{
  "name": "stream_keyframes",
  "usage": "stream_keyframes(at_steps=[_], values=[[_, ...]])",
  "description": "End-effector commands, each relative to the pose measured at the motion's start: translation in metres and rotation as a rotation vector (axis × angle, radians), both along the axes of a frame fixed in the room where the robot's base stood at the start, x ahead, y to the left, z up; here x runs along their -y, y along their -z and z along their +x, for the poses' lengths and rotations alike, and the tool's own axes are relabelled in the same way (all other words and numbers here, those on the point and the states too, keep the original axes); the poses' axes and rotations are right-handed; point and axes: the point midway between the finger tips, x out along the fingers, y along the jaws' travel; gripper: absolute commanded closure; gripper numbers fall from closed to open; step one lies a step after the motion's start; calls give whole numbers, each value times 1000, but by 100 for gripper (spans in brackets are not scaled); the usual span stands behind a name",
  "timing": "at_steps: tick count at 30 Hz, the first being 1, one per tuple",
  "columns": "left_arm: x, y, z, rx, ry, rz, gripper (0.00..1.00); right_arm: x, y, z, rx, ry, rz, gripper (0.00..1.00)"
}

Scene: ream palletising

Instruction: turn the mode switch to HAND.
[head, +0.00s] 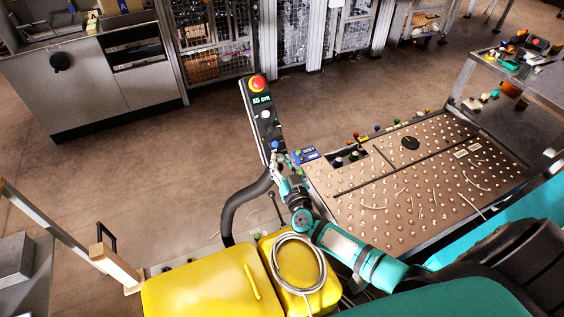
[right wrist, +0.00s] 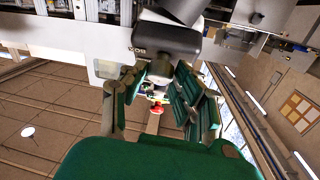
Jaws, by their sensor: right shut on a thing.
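A dark control panel (head: 262,122) stands upright on a post in the middle of the head view. It has a red mushroom button at the top, a green "55 cm" display, a pale button and a blue button. My right gripper (head: 278,158) is at the panel's lower end, just below the blue button. It is shut on what looks like the mode switch there, which the fingers hide; its setting and the HAND mark cannot be read. In the right wrist view, the gripper's fingers (right wrist: 157,98) reach toward the panel, with the red button (right wrist: 157,108) showing between them. My left gripper is not in view.
A ball-studded table (head: 410,180) with small knobs along its far edge lies right of the panel. A blue device (head: 306,156) sits at its near-left corner. Yellow cases (head: 205,282) and a coiled cable (head: 299,262) are in front. Floor behind the panel is clear.

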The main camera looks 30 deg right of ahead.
Motion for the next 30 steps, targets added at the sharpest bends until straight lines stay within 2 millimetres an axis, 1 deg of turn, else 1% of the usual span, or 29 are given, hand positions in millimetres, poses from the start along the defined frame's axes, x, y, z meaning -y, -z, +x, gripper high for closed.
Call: stream_keyframes(at_steps=[1,8,18,24,30], values=[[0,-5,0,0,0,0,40,-1,-2,0,0,15,16,100],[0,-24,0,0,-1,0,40,-4,-4,0,4,106,129,100],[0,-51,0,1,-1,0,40,-7,-5,2,17,290,350,100],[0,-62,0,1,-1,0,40,-8,-5,3,23,380,457,100],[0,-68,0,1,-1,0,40,-8,-4,3,28,443,531,100]])
